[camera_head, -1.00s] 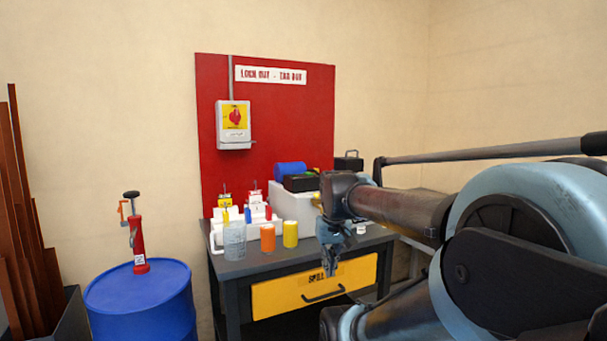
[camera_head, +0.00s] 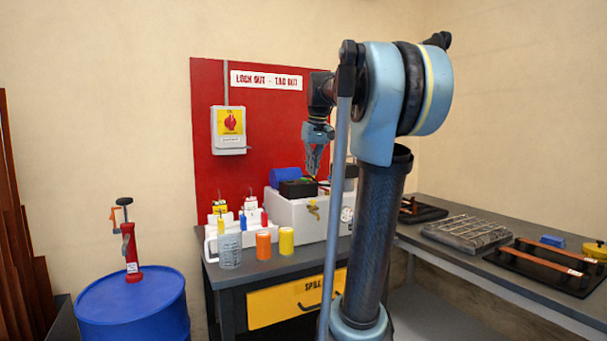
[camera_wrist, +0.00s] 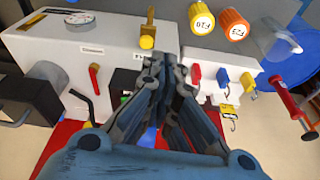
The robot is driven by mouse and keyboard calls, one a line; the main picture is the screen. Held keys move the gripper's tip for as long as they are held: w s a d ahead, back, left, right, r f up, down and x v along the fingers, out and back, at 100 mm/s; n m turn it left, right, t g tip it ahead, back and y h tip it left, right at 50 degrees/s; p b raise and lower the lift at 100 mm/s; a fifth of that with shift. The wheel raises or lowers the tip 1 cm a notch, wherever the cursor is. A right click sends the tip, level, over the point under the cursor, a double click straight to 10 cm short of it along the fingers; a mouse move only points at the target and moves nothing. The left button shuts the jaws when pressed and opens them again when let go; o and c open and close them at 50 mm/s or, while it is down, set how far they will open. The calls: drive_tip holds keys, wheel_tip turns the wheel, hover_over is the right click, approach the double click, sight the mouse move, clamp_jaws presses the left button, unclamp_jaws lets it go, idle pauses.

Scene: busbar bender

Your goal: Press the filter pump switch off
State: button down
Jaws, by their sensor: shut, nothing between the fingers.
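My gripper (camera_head: 313,170) is raised in front of the red board, above the white pump box (camera_head: 290,212), with its fingers shut and pointing down. In the wrist view my gripper (camera_wrist: 166,62) covers part of the white box (camera_wrist: 112,38), next to a partly hidden label (camera_wrist: 140,56). A brass tap (camera_wrist: 148,32) lies just beyond the fingertips; it also shows in the head view (camera_head: 314,208). A red lever (camera_wrist: 94,80) sits on the box left of the fingers. I cannot make out a pump switch for certain; the fingers hide part of the box.
Orange (camera_head: 263,243) and yellow (camera_head: 286,240) containers and a clear jug (camera_head: 229,250) stand at the bench front. A blue drum (camera_head: 130,305) is at left. A grey table (camera_head: 480,265) with trays is at right. A switch box (camera_head: 229,130) hangs on the board.

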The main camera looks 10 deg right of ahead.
wheel_tip(320, 180, up, 10)
drive_tip(key=n, duration=0.1)
hover_over(303, 179)
drive_tip(key=s+d, duration=0.2)
drive_tip(key=s, duration=0.1)
drive_tip(key=shift+w+a+f, duration=0.2)
drive_tip(key=shift+w+a, duration=0.05)
drive_tip(key=shift+f, duration=0.1)
drive_tip(key=x, duration=1.2)
drive_tip(key=shift+s+f, duration=0.3)
drive_tip(key=shift+f, duration=0.65)
drive_tip(key=shift+a, duration=0.1)
